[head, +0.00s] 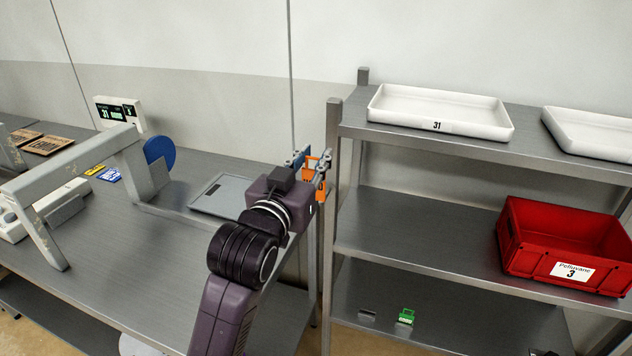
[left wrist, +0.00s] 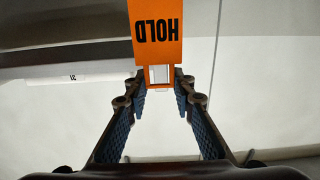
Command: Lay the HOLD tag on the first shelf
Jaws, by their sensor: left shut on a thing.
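My left gripper (head: 308,168) is shut on the orange HOLD tag (head: 316,191), just left of the front post of the metal shelf rack (head: 334,170). In the left wrist view, the HOLD tag (left wrist: 156,30) extends out beyond the fingertips (left wrist: 159,78) with its lettering upside down. The rack has a top shelf (head: 525,145), a middle shelf (head: 420,225) and a lower shelf (head: 440,312). The tag is in the air, apart from the shelves. My right gripper is not in view.
White trays, one marked 31 (head: 437,125), stand on the top shelf. A red crate (head: 565,270) stands at the right of the middle shelf, whose left part is clear. A green item (head: 406,316) lies on the lower shelf. A grey tray (head: 222,194) lies on the bench (head: 120,235).

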